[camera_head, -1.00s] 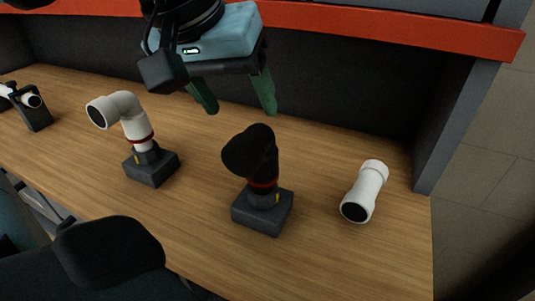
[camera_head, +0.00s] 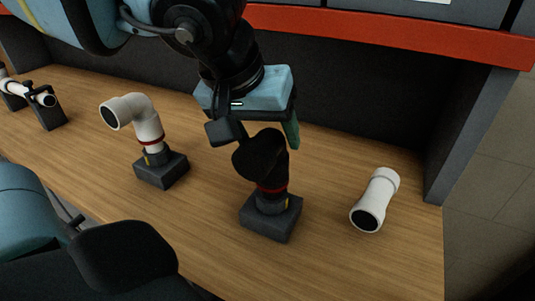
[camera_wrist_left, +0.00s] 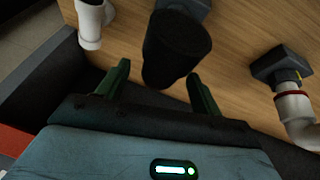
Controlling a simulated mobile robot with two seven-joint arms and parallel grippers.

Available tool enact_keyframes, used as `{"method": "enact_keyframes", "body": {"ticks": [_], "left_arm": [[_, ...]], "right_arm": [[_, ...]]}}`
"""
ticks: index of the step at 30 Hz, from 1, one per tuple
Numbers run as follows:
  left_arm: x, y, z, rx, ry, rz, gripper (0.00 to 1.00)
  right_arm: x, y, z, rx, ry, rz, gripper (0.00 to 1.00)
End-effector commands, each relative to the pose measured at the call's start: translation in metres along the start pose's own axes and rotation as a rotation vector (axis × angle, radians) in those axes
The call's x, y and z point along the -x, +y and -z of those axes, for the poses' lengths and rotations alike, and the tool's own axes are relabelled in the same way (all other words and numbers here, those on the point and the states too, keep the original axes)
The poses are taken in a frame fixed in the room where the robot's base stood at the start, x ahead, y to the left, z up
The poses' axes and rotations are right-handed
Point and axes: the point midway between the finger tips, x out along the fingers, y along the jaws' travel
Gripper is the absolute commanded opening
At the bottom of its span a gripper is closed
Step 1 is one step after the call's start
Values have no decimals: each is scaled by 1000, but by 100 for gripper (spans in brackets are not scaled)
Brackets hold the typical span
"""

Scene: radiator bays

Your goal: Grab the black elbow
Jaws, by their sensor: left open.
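The black elbow (camera_head: 259,157) stands upright on a dark square base (camera_head: 271,220), with a red ring at its lower end. My left gripper (camera_head: 268,135) is open just behind and above it in the head view. One green finger shows to the right of the elbow's top; the other is hidden. In the left wrist view the elbow (camera_wrist_left: 177,48) lies ahead of and between the two green fingers of the left gripper (camera_wrist_left: 160,85). I cannot tell whether either finger touches it. My right gripper is not in view.
A white elbow (camera_head: 145,118) stands on its own dark base to the left. A loose white pipe piece (camera_head: 376,200) lies to the right. A dark panel and red shelf edge (camera_head: 400,42) bound the back.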

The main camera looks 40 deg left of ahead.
Motion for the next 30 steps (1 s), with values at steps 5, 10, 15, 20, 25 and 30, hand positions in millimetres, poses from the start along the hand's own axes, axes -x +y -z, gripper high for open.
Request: {"method": "enact_keyframes", "body": {"ticks": [5, 10, 15, 20, 25, 30], "left_arm": [[-5, 0, 0, 1, -1, 0, 66], [-5, 0, 0, 1, 0, 0, 61], [-4, 0, 0, 1, 0, 0, 38], [-4, 0, 0, 1, 0, -1, 18], [-4, 0, 0, 1, 1, -1, 16], [3, 2, 4, 2, 5, -2, 16]], "right_arm": [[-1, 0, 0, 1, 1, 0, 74], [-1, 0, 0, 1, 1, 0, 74], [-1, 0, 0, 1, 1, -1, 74], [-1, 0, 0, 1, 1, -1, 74], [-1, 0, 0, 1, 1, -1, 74], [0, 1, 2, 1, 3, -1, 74]]}}
